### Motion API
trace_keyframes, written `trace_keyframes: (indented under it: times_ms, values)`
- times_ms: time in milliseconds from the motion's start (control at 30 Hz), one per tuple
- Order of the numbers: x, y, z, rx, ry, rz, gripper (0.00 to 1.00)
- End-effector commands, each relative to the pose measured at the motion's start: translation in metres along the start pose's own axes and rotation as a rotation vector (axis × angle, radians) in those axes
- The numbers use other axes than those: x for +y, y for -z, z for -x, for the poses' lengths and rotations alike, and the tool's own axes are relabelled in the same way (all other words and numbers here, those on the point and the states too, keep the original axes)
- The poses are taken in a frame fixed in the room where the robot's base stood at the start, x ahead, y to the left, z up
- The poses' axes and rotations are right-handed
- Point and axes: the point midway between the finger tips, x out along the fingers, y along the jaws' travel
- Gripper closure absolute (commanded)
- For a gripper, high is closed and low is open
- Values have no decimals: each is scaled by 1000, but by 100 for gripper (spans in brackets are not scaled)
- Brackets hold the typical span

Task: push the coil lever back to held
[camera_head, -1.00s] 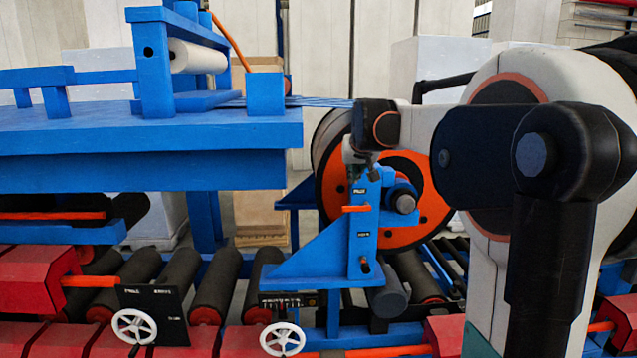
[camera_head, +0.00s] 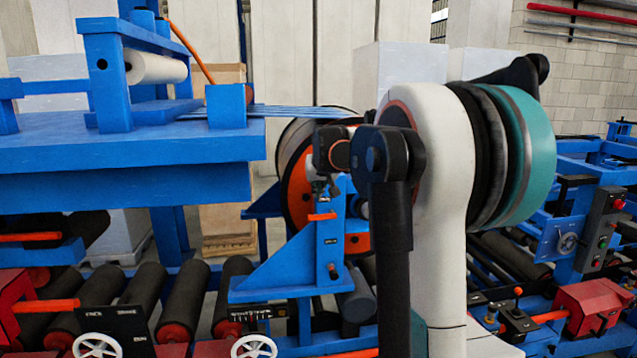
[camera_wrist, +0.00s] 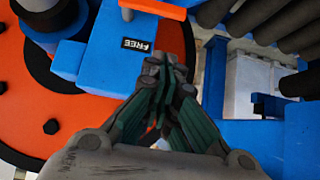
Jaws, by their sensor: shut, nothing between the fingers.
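The coil lever is an orange bar (camera_head: 322,216) on the upright blue bracket (camera_head: 332,240) in front of the coil. It also shows at the top of the wrist view (camera_wrist: 155,8). A dark FREE label (camera_wrist: 138,46) is on the bracket between the lever and my fingers. A second label (camera_head: 330,240) below the lever is too small to read. My gripper (camera_wrist: 166,68) is shut and empty, fingertips together close to the bracket's upper end. In the head view my gripper (camera_head: 327,190) is just above the lever. I see no contact with the lever.
The orange coil disc (camera_wrist: 50,110) is close behind the bracket. A blue machine table (camera_head: 130,150) stands to the left. Dark rollers (camera_head: 185,295) and white handwheels (camera_head: 254,346) lie below. A control box (camera_head: 605,230) is at the right.

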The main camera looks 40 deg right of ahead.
Motion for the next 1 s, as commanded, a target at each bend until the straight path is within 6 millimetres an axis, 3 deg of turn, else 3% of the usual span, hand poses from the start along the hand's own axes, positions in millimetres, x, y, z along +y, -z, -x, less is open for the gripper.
trace_keyframes:
  times_ms: [233, 400, 1000]
  values:
    - [0, 1, -44, 0, 0, 0, 100]
    - [0, -18, -60, 0, 0, 0, 100]
    - [0, -29, -70, 0, -1, 1, 100]
